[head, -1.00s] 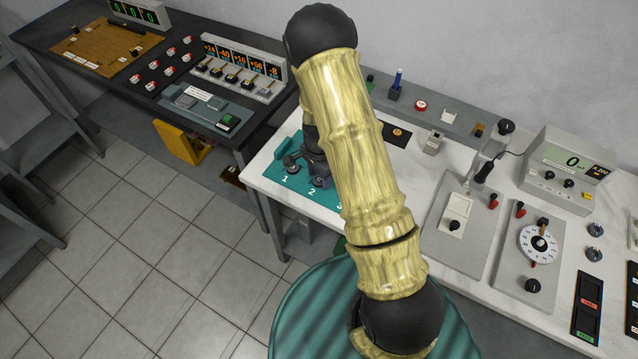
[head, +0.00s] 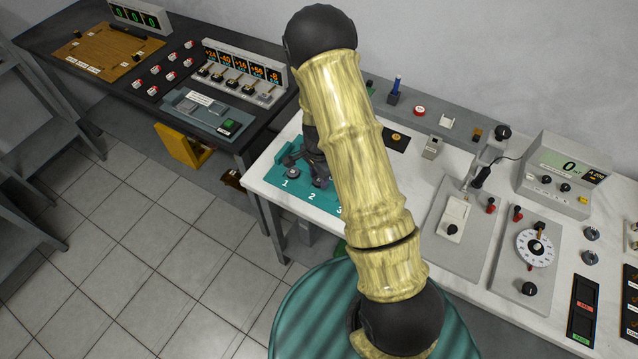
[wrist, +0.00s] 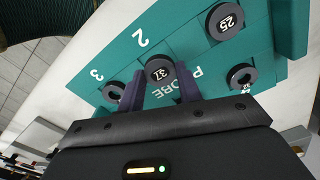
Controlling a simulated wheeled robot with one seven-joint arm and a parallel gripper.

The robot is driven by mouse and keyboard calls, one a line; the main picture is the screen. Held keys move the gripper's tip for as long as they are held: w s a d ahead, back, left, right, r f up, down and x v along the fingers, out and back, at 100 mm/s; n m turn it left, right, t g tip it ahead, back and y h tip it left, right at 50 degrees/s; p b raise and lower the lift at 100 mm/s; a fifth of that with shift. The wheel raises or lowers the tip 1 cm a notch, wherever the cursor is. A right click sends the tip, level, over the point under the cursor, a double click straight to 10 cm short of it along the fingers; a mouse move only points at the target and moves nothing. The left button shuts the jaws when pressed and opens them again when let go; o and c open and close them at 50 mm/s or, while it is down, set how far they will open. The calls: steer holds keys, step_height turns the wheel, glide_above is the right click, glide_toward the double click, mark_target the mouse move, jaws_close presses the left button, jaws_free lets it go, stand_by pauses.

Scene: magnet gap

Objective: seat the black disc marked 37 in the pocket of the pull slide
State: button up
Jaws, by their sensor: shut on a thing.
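The black disc marked 37 (wrist: 160,70) sits between the two fingers of my gripper (wrist: 166,82) in the wrist view. The gripper is shut on it, over or on the teal tray (wrist: 195,65) near the printed 2. I cannot tell whether the disc is clear of the tray. In the head view my arm hides much of the gripper and tray (head: 305,196). A white piece with a black knob (head: 456,216) lies on a grey plate at the right; I cannot tell whether this is the pull slide.
A disc marked 25 (wrist: 225,20) and two other dark discs, one at right (wrist: 241,77) and one at left (wrist: 113,91), are on the tray. A corded probe (head: 482,177), a meter (head: 565,172) and a dial plate (head: 536,246) stand to the right.

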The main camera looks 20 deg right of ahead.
steer(key=shift+r+p, duration=1.05)
steer(key=shift+r, duration=0.45)
steer(key=n, duration=0.3)
steer(key=shift+r, duration=0.2)
steer(key=n, duration=0.4)
steer(key=shift+s+r, duration=0.1)
steer(key=shift+r, duration=0.15)
steer(key=n, duration=0.4)
steer(key=r+n, duration=0.1)
steer(key=n, duration=0.1)
steer(key=shift+s+n, duration=0.15)
steer(key=shift+n, duration=0.15)
steer(key=shift+a, duration=0.1)
